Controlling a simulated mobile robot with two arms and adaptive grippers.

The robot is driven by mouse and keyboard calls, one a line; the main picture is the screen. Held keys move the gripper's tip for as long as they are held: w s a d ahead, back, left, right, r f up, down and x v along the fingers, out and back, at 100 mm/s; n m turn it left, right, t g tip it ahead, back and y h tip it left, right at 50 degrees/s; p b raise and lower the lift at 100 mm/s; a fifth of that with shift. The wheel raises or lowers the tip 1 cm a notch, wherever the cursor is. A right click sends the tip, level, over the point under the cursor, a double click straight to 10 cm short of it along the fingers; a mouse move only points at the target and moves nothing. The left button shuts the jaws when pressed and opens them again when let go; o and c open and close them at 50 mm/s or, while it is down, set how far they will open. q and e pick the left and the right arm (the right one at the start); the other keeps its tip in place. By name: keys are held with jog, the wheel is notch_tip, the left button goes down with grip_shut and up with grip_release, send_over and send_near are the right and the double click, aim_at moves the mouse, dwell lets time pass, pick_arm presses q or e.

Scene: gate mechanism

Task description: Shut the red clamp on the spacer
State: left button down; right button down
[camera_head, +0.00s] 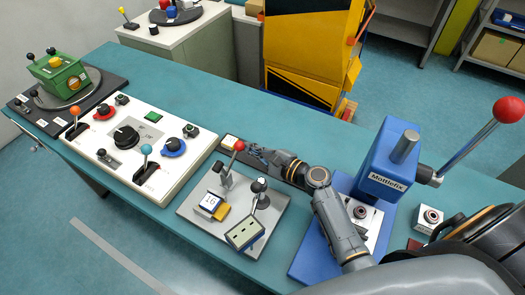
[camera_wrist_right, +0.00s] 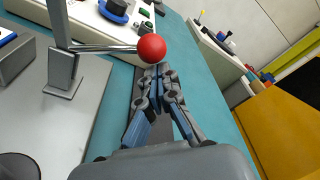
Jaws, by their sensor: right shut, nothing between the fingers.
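The red clamp is a grey toggle clamp with a red ball knob (camera_head: 239,146) on the grey plate (camera_head: 277,204). In the right wrist view the red knob (camera_wrist_right: 151,47) ends a thin lever, and a grey bar of the clamp (camera_wrist_right: 59,22) stands up from it. A block marked 16 (camera_head: 210,202), seemingly the spacer, sits in front of the clamp. My right gripper (camera_head: 254,151) is shut and empty, its fingertips close to the knob; I cannot tell whether they touch. My left gripper is not in view.
A white control panel (camera_head: 185,150) lies to the left. The blue Mottlefix press (camera_head: 390,160) stands right of my arm. The bench behind the plate is largely free.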

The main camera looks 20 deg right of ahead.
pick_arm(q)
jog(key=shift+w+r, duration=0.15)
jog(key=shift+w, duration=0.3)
pick_arm(e)
jog(key=shift+w+a, duration=0.2)
jog(key=shift+w, duration=0.1)
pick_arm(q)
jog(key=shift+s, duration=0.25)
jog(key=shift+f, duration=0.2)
pick_arm(e)
jog(key=shift+r, duration=0.1)
